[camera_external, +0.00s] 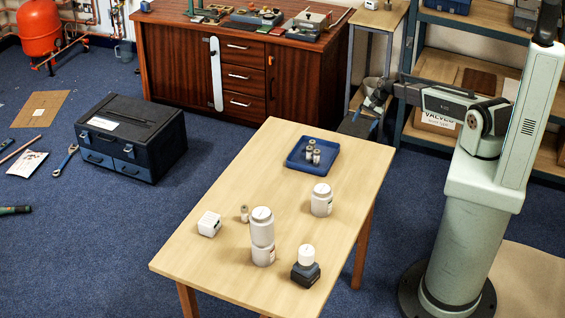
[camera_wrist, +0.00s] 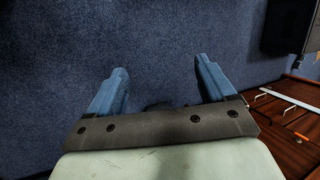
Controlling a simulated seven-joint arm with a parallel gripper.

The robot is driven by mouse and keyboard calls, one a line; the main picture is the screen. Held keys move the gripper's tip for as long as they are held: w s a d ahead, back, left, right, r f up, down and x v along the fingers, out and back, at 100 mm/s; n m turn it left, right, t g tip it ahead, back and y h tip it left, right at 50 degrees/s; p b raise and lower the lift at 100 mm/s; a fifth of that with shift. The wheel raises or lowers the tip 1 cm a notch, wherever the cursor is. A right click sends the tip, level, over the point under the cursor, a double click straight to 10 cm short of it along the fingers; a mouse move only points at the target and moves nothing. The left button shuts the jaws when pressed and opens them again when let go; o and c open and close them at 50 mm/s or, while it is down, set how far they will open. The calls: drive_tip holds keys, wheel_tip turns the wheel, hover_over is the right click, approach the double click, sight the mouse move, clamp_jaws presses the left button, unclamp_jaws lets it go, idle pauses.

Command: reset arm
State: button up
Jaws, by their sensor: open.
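My gripper (camera_wrist: 160,85) shows in the wrist view with its two blue fingers spread wide and nothing between them.
On the table stand a blue tray (camera_external: 295,167) holding small metal fittings, white tubs (camera_external: 321,200), stacked white containers (camera_external: 262,238), a white box (camera_external: 209,224) and a dark block with a white top (camera_external: 305,272). A wooden cabinet (camera_external: 180,65) and shelving (camera_external: 455,18) stand behind.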

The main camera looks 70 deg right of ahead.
drive_tip(key=s+a+f+m+g, duration=0.1)
drive_tip(key=s+f+m, duration=0.3)
drive_tip(key=s, duration=0.6)
drive_tip(key=s+a+f+m, duration=0.15)
drive_tip(key=s+f, duration=0.35)
drive_tip(key=s, duration=0.5)
drive_tip(key=s+a+f+n+g, duration=0.1)
drive_tip(key=a+f+n+g, duration=0.15)
drive_tip(key=a, duration=0.55)
drive_tip(key=s+a+f+n+g, duration=0.1)
drive_tip(key=a+n, duration=0.3)
drive_tip(key=a, duration=0.3)
drive_tip(key=s+a+f+n+g, duration=0.15)
drive_tip(key=a+n, duration=0.25)
drive_tip(key=a, duration=0.4)
drive_tip(key=s+a+f+n+g+h, duration=0.2)
drive_tip(key=s+a+n+g, duration=0.2)
drive_tip(key=s+a+n, duration=0.6)
drive_tip(key=shift+s+a+n+g+h, duration=0.2)
drive_tip(key=shift+a+n+g+h, duration=0.2)
drive_tip(key=shift+a, duration=0.5)
